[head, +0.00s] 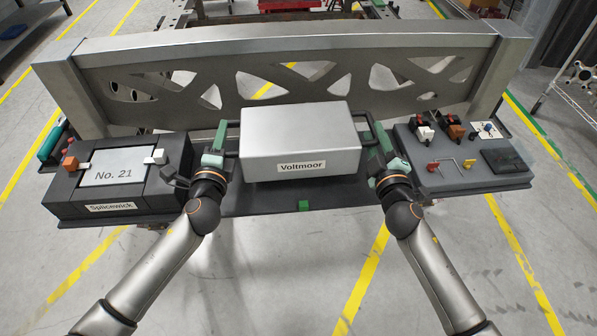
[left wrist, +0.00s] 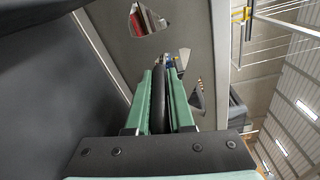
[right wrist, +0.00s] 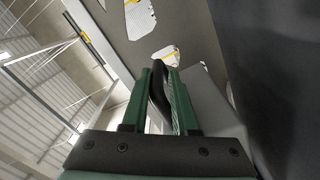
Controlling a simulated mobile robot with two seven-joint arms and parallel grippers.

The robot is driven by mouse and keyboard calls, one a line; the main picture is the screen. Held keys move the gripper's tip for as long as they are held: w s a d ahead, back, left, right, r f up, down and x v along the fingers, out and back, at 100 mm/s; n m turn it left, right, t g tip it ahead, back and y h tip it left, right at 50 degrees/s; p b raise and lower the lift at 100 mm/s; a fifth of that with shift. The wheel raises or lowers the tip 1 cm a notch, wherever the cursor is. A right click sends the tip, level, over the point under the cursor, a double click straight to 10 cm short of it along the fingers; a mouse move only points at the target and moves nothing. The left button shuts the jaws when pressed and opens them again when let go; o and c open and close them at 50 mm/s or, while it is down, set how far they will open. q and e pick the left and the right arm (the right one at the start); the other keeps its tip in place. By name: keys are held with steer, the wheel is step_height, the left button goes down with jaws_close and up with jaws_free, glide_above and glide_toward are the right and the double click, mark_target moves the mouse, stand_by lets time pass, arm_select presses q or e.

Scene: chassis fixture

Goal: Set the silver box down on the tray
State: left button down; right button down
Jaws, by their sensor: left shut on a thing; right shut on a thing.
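The silver box (head: 300,140), labelled Voltmoor, is level at the middle of the head view, with a dark handle on each side. My left gripper (head: 219,142) is shut on its left handle; the left wrist view shows the green fingers (left wrist: 160,92) around the dark bar. My right gripper (head: 381,145) is shut on the right handle, which also shows between the fingers in the right wrist view (right wrist: 160,90).
A dark Splicewick unit (head: 110,205) with a No. 21 panel stands at the left. A grey board (head: 455,175) with small connectors and switches is at the right. A tall metal frame (head: 160,75) with cutouts runs behind the box. The floor in front is bare.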

arm_select(q)
steer(key=shift+d, duration=0.2)
arm_select(e)
steer(key=shift+a, duration=0.2)
